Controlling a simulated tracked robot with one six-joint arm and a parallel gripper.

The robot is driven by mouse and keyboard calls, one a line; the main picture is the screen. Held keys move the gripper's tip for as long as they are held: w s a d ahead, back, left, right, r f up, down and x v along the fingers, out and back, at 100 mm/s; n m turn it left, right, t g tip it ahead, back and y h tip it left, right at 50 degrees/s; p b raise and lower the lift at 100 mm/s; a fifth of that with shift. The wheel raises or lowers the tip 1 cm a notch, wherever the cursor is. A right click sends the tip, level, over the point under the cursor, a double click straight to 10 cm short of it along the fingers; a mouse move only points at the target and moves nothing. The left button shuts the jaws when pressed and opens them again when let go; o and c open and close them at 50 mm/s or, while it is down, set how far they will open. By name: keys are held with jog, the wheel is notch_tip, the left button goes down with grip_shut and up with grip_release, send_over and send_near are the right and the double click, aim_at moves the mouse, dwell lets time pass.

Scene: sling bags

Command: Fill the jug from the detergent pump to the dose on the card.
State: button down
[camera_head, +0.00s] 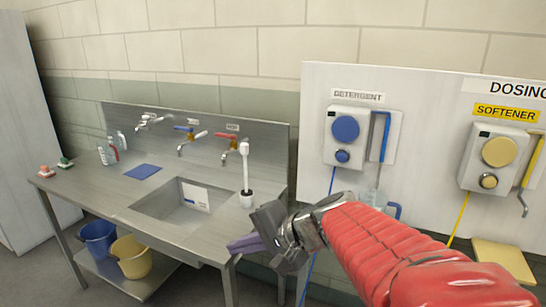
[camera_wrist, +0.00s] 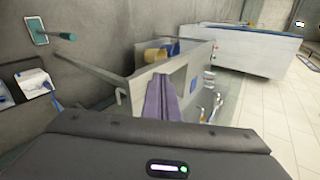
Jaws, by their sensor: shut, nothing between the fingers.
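The detergent pump (camera_head: 352,140) is a white box with blue knobs on the back panel, under a DETERGENT label. A blue lever (camera_head: 382,135) with a thin spout is at its right. A clear jug (camera_head: 374,198) with a blue handle appears below that spout, partly hidden by my arm. Its fill level cannot be read. A white card (camera_head: 195,197) with small marks is at the sink; its text is unreadable. My gripper (camera_head: 243,244) is shut and empty, in front of the steel counter's right end, apart from the pump and jug. Its purple fingers (camera_wrist: 166,98) lie together in the wrist view.
The yellow softener pump (camera_head: 494,158) is at right, above a yellow board (camera_head: 503,258). The steel counter (camera_head: 95,185) holds a sink, several taps, a white brush (camera_head: 246,185) and bottles. A blue bucket (camera_head: 97,239) and a yellow bucket (camera_head: 131,257) sit below.

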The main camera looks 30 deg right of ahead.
aim_at(336, 157)
jog(key=w+d+r+m+t+h, duration=0.1)
jog(key=d+m, duration=0.4)
jog(key=d, duration=0.5)
jog(key=w+d+r+m+t+h, duration=0.2)
jog(key=d+r+m+t+h, duration=0.1)
jog(key=d, duration=0.7)
jog(key=w+d+r+m+t+h, duration=0.1)
jog(key=w+d+m+t+h, duration=0.1)
jog(key=d+m, duration=0.5)
jog(key=d+t+h, duration=0.1)
jog(key=d, duration=0.2)
jog(key=shift+w+d+r+t+h, duration=0.25)
jog(key=shift+d+r+t+h, duration=0.1)
jog(key=shift+r+t+h, duration=0.05)
jog(key=shift+w+d, duration=0.1)
jog(key=shift+w, duration=0.05)
jog(key=shift+w+d, duration=0.85)
jog(key=shift+d, duration=0.25)
jog(key=shift+w+d, duration=0.9)
jog(key=shift+d, duration=0.25)
jog(key=shift+w+d, duration=0.85)
jog(key=shift+d, duration=0.25)
jog(key=shift+w+d, duration=0.3)
jog(key=shift+d, duration=0.05)
jog(key=shift+w+d, duration=0.25)
jog(key=shift+d, duration=0.1)
dwell(0.4)
